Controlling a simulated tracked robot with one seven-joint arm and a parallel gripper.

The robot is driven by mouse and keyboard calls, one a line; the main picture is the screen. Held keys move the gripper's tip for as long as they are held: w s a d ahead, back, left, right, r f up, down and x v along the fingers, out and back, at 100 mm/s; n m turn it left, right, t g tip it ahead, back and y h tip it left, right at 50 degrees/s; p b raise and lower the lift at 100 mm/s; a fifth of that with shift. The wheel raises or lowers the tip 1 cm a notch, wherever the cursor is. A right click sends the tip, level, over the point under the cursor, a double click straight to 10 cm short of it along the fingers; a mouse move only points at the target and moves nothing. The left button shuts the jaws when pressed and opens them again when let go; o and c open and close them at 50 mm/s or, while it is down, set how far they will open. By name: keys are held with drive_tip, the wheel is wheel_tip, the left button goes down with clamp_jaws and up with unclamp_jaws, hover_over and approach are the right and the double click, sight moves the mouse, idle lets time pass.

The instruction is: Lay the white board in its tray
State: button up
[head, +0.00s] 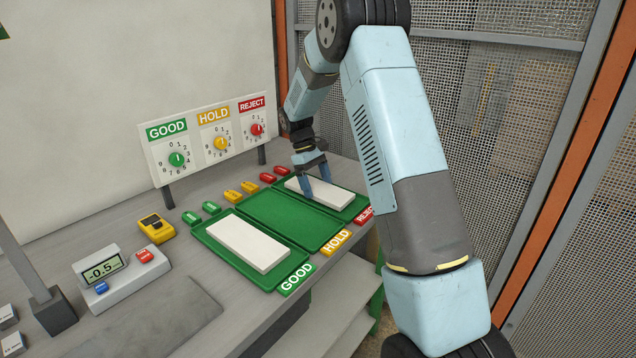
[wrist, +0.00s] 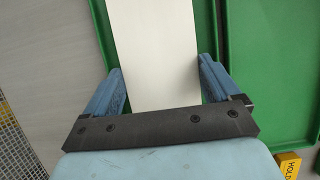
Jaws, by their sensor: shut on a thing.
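A white board (head: 338,195) is at the REJECT tray (head: 363,206), the far one of the green trays. My gripper (head: 315,184) is shut on this board, with a blue finger at each long side. In the wrist view the board (wrist: 155,40) runs between the two fingers of my gripper (wrist: 160,66), with green tray walls on both sides. I cannot tell whether the board rests on the tray floor or hangs just above it. A second white board (head: 248,243) lies in the GOOD tray (head: 222,250). The HOLD tray (head: 280,220) between them is empty.
A dial panel (head: 205,130) stands behind the trays. Pairs of small green, yellow and red blocks sit at the trays' back ends. A yellow device (head: 156,228) and a scale-like display reading -0.5 (head: 103,268) stand at left. A mesh fence (head: 480,110) is at right.

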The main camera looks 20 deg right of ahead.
drive_tip(key=shift+f, duration=0.25)
idle(0.4)
drive_tip(key=o, duration=1)
drive_tip(key=v, duration=1.3)
drive_tip(key=shift+r, duration=0.3)
